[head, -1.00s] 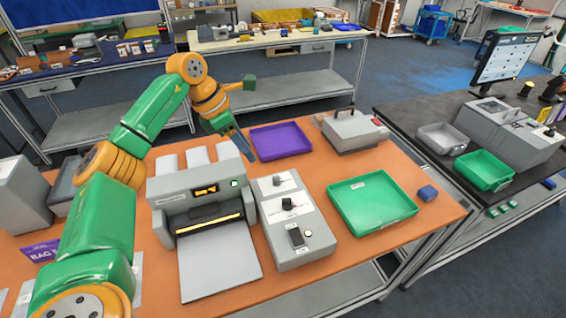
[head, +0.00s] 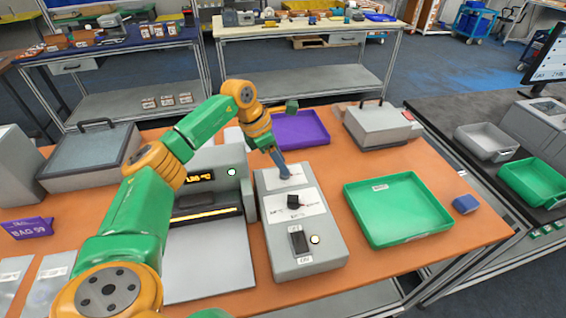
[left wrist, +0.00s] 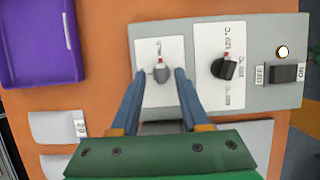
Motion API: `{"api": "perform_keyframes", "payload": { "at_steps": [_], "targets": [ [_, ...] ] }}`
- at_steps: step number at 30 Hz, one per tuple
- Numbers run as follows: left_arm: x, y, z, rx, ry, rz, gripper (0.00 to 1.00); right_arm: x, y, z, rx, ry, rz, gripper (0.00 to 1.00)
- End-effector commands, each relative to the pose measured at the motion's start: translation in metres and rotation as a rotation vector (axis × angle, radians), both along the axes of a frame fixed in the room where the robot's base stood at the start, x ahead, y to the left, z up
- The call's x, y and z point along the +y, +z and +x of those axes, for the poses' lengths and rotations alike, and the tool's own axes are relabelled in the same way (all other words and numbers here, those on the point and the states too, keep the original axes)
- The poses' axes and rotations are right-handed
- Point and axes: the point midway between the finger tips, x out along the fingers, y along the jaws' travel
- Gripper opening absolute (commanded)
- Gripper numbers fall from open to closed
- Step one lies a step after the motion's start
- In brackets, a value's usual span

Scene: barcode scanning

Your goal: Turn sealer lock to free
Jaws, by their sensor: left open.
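The sealer's grey control box (head: 306,262) stands on the orange table, right of the sealer (head: 220,262) with its lit display. In the left wrist view, a small grey lock knob with a red mark (left wrist: 161,73) sits on a white label at the box's far end. A larger black knob (left wrist: 224,68), also in the head view (head: 293,201), and a black rocker switch (left wrist: 283,73) are on the same box. My left gripper (left wrist: 160,74) is open, its blue fingers on either side of the small knob; contact is not clear. In the head view the left gripper (head: 285,174) hides this knob. The right gripper is not seen.
A green tray (head: 398,240) lies right of the control box, with a blue block (head: 466,204) beyond it. A purple tray (head: 318,139) and a grey handled device (head: 380,128) stand behind. A purple BAG 59 packet (head: 28,228) is at left.

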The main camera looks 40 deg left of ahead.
Motion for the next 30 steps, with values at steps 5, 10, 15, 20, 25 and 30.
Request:
{"api": "perform_keyframes", "payload": {
  "at_steps": [5, 10, 15, 20, 25, 30],
  "targets": [
    [-0.004, -0.013, 0.004, 0.0, 0.0, 0.001, 0.45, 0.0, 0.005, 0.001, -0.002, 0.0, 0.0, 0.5],
    [-0.004, -0.014, 0.004, -0.001, 0.0, 0.001, 0.45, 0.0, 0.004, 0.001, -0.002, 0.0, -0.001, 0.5],
    [-0.003, -0.014, 0.004, -0.001, 0.0, 0.001, 0.04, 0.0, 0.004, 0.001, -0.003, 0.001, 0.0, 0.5],
    [-0.003, -0.014, 0.004, -0.001, 0.0, 0.001, 0.0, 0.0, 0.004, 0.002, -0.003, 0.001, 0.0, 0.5],
    [-0.003, -0.013, 0.004, -0.001, 0.009, 0.001, 0.0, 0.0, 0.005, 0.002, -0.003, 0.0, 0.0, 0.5],
    [-0.003, -0.013, 0.004, -0.002, 0.059, 0.001, 0.0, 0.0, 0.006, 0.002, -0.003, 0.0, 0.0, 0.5]
  ]
}}
